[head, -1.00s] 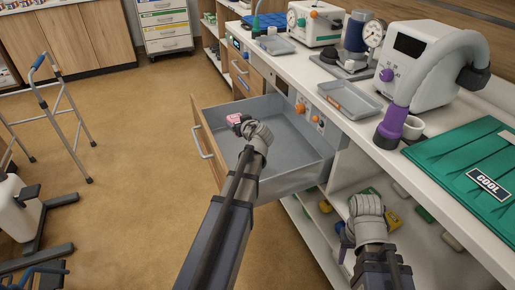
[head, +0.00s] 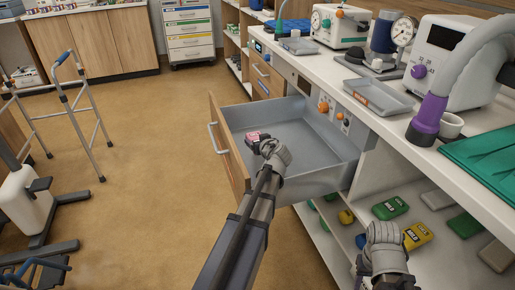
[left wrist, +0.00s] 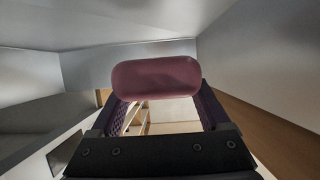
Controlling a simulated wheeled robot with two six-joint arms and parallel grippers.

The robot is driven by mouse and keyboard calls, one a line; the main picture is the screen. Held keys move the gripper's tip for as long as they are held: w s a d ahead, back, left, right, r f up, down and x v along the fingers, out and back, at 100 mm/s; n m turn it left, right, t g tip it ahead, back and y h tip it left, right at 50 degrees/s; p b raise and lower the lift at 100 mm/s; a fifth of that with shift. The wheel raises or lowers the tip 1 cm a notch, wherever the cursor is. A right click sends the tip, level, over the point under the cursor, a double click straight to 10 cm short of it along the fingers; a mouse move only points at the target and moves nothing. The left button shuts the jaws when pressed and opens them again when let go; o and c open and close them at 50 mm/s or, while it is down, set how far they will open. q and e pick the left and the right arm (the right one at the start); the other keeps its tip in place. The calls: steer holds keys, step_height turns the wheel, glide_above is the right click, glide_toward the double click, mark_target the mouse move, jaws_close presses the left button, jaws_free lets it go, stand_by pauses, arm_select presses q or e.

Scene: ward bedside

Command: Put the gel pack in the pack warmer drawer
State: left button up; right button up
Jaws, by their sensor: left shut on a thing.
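The gel pack (head: 254,136) is small and pink in the head view. My left gripper (head: 263,143) is shut on it. The pack shows in the left wrist view as a rounded pink block (left wrist: 155,77) between the two fingers (left wrist: 158,110). The warmer drawer (head: 300,136) is pulled open, grey inside with a wooden front. The pack is over or inside the drawer near its front panel; I cannot tell whether it touches the floor. Drawer walls surround it in the left wrist view. My right gripper (head: 368,248) is by the lower shelf, its fingers mostly hidden.
The counter (head: 395,115) holds a grey tray (head: 380,97), a white machine with a hose (head: 455,60) and a green pad (head: 490,160). Green and yellow packs (head: 391,208) lie on shelves below. A walker (head: 85,110) stands left. Floor between is clear.

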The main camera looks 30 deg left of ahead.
arm_select(q)
steer(key=shift+f, duration=0.35)
arm_select(e)
steer(key=shift+f, duration=0.4)
arm_select(q)
steer(key=shift+f+b, duration=0.5)
steer(key=shift+f, duration=0.05)
arm_select(e)
steer(key=shift+f, duration=0.5)
arm_select(q)
steer(key=shift+f, duration=0.1)
arm_select(e)
steer(key=shift+f, duration=0.1)
arm_select(q)
steer(key=o, duration=1.4)
steer(key=shift+o, duration=0.2)
steer(key=shift+r+p, duration=0.8)
steer(key=shift+r, duration=0.15)
steer(key=p+v, duration=0.2)
steer(key=v, duration=0.5)
steer(key=shift+s+d+f, duration=0.15)
arm_select(e)
step_height(320, 180, up, 4)
steer(key=shift+r, duration=0.1)
